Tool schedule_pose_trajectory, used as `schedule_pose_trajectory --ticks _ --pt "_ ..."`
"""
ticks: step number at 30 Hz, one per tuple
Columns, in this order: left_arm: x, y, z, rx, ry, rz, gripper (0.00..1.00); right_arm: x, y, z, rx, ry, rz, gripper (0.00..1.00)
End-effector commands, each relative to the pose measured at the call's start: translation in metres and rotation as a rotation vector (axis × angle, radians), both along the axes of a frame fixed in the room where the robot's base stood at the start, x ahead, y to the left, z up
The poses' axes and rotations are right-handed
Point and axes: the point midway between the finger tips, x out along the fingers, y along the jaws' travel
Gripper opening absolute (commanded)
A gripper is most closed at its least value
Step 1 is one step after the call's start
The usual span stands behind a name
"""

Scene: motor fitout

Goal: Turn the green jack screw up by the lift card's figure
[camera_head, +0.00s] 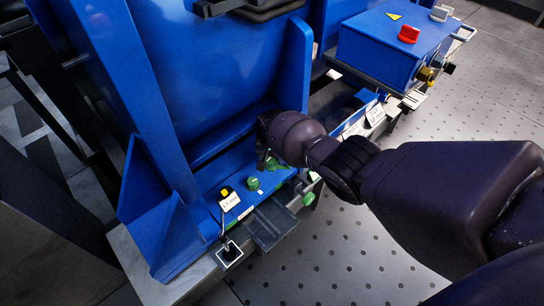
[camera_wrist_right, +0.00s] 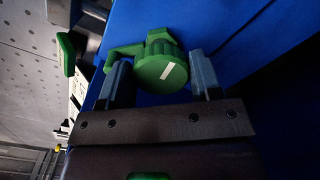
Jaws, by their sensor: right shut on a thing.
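In the right wrist view a green ribbed screw head (camera_wrist_right: 150,75) with a white mark line on its face sits between the two fingers of my right gripper (camera_wrist_right: 160,62), which is shut on it. A green lever-like piece (camera_wrist_right: 122,52) shows beside it. In the head view my right gripper (camera_head: 266,148) is down at the blue machine foot, its fingers largely hidden by my wrist. Green parts (camera_head: 277,164) show just below it. My left gripper is not in view.
A green side knob (camera_head: 308,199) faces the floor. A grey tray (camera_head: 272,226) juts out in front. A blue box (camera_head: 385,45) with a red switch (camera_head: 409,34) stands behind.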

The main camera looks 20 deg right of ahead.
Motion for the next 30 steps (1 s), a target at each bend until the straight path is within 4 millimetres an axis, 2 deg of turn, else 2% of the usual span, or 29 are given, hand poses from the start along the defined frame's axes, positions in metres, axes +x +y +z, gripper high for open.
schedule_pose_trajectory --ticks 30 --pt "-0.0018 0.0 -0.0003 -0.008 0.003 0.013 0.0 0.001 0.0034 -0.0046 0.001 0.006 -0.964 0.35"
